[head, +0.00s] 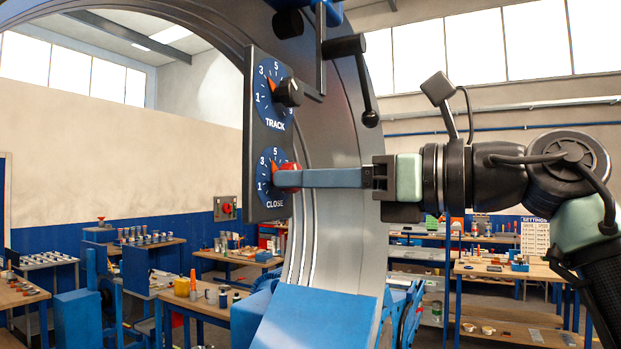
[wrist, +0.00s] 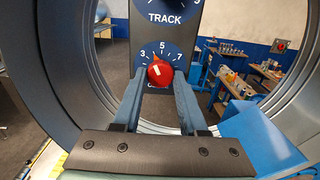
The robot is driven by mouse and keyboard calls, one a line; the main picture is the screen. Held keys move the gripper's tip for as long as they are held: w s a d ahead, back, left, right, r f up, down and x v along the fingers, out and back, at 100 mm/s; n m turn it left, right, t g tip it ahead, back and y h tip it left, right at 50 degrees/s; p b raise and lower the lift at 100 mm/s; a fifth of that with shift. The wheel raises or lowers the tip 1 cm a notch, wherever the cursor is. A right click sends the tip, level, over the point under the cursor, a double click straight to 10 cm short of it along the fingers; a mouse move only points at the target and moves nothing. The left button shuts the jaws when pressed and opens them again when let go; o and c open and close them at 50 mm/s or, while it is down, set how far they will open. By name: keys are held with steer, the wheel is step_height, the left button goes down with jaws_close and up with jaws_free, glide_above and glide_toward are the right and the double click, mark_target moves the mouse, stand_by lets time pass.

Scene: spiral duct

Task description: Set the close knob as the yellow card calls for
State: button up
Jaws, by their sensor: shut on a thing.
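The close knob is red (head: 291,167) and sits on the lower dial of a dark panel (head: 252,140), marked CLOSE. In the wrist view the red knob (wrist: 159,71) has a white mark, and an orange pointer shows at its upper left, between 3 and 5. My gripper (head: 287,179) reaches in from the right, its two blue-grey fingers shut on either side of the red knob, also in the wrist view (wrist: 159,78). The fingers partly cover the lower dial and its lettering. I cannot make out the yellow card for certain in either view.
The black TRACK knob (head: 288,92) sits just above on the same panel. A black ball-ended lever (head: 366,100) hangs to the right.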

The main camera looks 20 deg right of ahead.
jaws_close()
steer(key=shift+m, duration=0.4)
steer(key=m, duration=2)
steer(key=shift+r, duration=0.1)
steer(key=shift+m, duration=0.4)
steer(key=o, duration=1)
jaws_free()
